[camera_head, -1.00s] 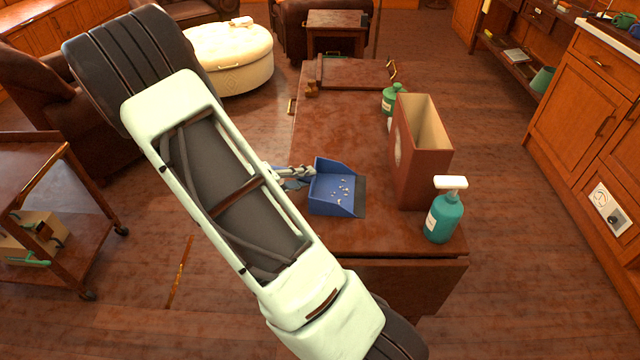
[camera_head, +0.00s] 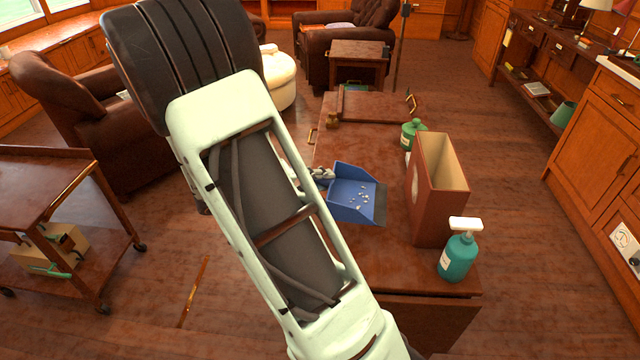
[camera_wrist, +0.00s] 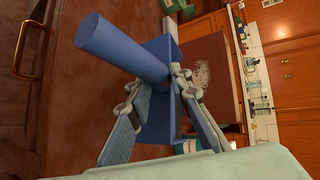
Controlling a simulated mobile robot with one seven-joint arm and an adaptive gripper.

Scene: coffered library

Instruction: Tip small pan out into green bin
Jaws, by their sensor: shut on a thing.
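The small pan is a blue dustpan (camera_head: 346,206) with small pale bits (camera_head: 362,196) on its floor. It is over the brown table, left of a tall brown box. My gripper (camera_head: 322,174) is at the pan's left side, partly hidden by my arm. In the wrist view my gripper (camera_wrist: 157,84) is shut on the pan near its thick blue handle (camera_wrist: 118,45). The pan (camera_wrist: 157,122) also shows behind the fingers there. A green bin-like container (camera_head: 563,114) stands on a low shelf at the right.
The brown box (camera_head: 428,205) stands close to the pan's right. A teal pump bottle (camera_head: 457,258) is at the table's near right corner, and a green bottle (camera_head: 411,135) is behind the box. A trolley (camera_head: 60,190) stands left. Floor is open between table and right cabinets.

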